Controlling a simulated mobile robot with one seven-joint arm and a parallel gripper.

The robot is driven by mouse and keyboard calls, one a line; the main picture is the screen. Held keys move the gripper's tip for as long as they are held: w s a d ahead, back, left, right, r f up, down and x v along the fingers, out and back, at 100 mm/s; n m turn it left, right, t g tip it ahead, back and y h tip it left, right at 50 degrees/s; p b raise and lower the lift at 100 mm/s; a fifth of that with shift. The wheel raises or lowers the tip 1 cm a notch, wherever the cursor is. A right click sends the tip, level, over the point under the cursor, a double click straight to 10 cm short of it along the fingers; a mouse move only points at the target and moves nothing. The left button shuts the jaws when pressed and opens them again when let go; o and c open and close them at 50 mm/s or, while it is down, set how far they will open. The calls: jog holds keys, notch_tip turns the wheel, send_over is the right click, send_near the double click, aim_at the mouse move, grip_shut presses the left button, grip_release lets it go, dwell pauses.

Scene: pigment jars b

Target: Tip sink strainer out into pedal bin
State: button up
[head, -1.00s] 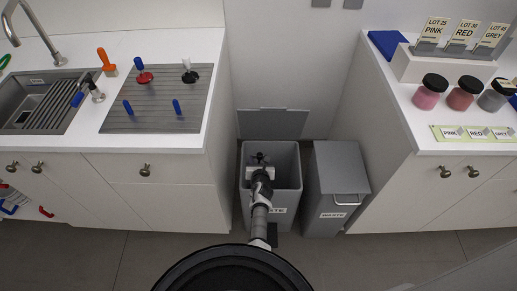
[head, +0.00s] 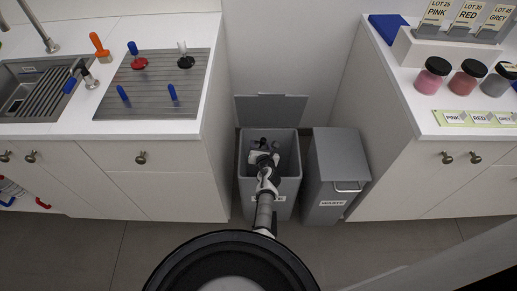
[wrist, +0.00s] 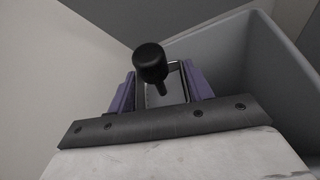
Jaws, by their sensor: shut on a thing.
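The sink strainer, seen as a black rounded knob (wrist: 150,62) on a dark stem, is held between the purple fingers of my gripper (wrist: 160,88) in the wrist view. The rest of the strainer is mostly hidden. The pedal bin (head: 286,188) is grey, with its lid (head: 270,108) open and tilted back against the wall. In the head view my gripper (head: 263,145) is over the bin's open mouth, and dark parts show at its far end. The bin's grey inner wall (wrist: 235,48) is close around the gripper in the wrist view. I cannot see any contents falling.
A second grey bin (head: 338,165), labelled WASTE with its lid shut, stands right of the open one. Counters flank both bins. The left one has a sink (head: 35,95) and a grey mat (head: 150,100) with knobbed items; the right one has jars (head: 432,75).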

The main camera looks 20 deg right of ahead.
jog(key=shift+s+d+r+m+t+y+b, duration=0.1)
jog(key=shift+d+m+t+y+b, duration=0.2)
jog(key=shift+d+m, duration=0.2)
jog(key=shift+s+d+r+m+t+y+b, duration=0.1)
jog(key=shift+d+m+y+b, duration=0.05)
jog(key=shift+d+m+y, duration=0.3)
jog(key=shift+d+m, duration=0.15)
jog(key=shift+m, duration=0.5)
jog(key=d+m+t+b, duration=0.1)
jog(key=m+t+b, duration=0.1)
jog(key=m, duration=0.3)
jog(key=d+r+m+t+y+b, duration=0.1)
jog(key=m+t+b, duration=0.1)
jog(key=m, duration=0.3)
jog(key=d+m+t+b, duration=0.1)
jog(key=m+t+b, duration=0.1)
jog(key=m, duration=0.3)
jog(key=shift+s+r+m+y+b, duration=0.2)
jog(key=shift+s+m+y+b, duration=0.2)
jog(key=shift+b, duration=0.35)
jog(key=shift+a, duration=0.1)
dwell(3.8)
